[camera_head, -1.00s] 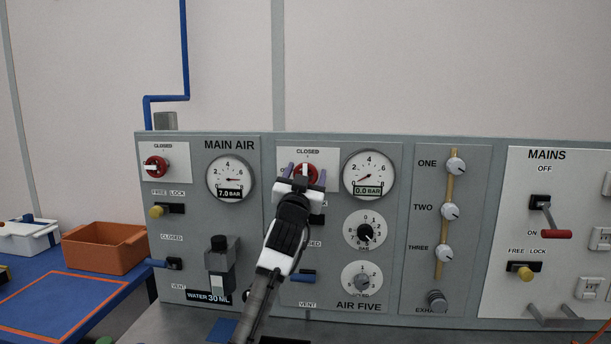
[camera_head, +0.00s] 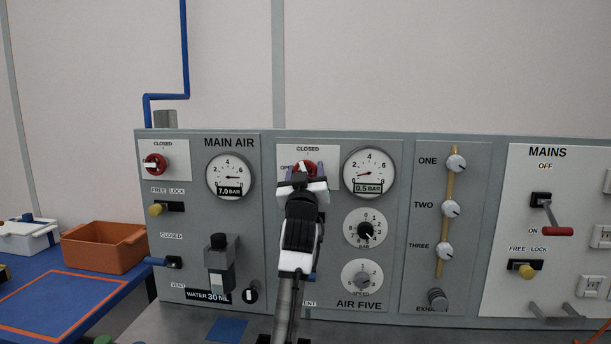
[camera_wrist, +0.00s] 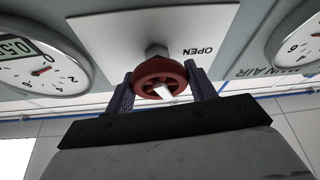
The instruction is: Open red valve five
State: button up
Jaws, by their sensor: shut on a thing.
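The red valve (camera_wrist: 145,68) of the AIR FIVE panel sits between the two fingers of my gripper (camera_wrist: 160,92) in the wrist view. The fingers are shut on its rim from both sides. A white pointer shows on its face, near an OPEN label (camera_wrist: 197,51). In the head view my gripper (camera_head: 303,178) covers most of this valve, and only its red top shows. The AIR FIVE gauge (camera_head: 367,172) to its right reads 0.5 BAR.
The MAIN AIR panel on the left has another red valve (camera_head: 155,165) and a gauge (camera_head: 231,176) reading 7.0 BAR. Black and grey knobs (camera_head: 365,229) sit below the AIR FIVE gauge. An orange bin (camera_head: 104,254) stands on the blue table at the left.

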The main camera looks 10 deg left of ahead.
jog(key=n+y, duration=0.1)
jog(key=n, duration=0.1)
jog(key=n+g+y, duration=0.1)
jog(key=n, duration=0.2)
jog(key=shift+d+y, duration=0.15)
jog(key=shift+y, duration=0.15)
jog(key=n+y, duration=0.1)
jog(key=n, duration=0.1)
jog(key=n+g, duration=0.1)
jog(key=n, duration=0.2)
jog(key=shift+y+p, duration=0.4)
jog(key=n+g+p, duration=0.1)
jog(key=n, duration=0.2)
jog(key=n+g, duration=0.2)
jog(key=n, duration=0.2)
jog(key=shift+a+y+p, duration=0.2)
jog(key=shift+y+p, duration=0.2)
jog(key=shift+n, duration=0.3)
jog(key=o, duration=1)
